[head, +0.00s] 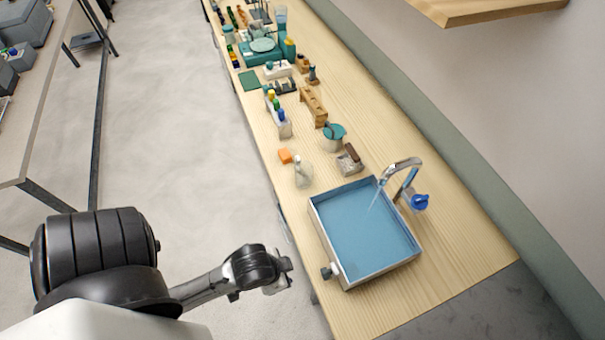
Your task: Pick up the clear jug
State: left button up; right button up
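I cannot pick out the clear jug with certainty. A small clear vessel with a whitish neck (303,174) stands on the bench near the front edge, left of the sink. Another clear, bluish container (280,16) stands at the far end of the bench and is too small to make out. My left gripper (282,276) is over the floor just off the bench's front edge, left of the sink and apart from both vessels. Its fingers are too small to read. My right gripper is out of view.

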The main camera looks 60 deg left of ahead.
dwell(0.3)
pick_arm(q)
jog(key=shift+o, duration=0.3)
jog(key=o, duration=0.7)
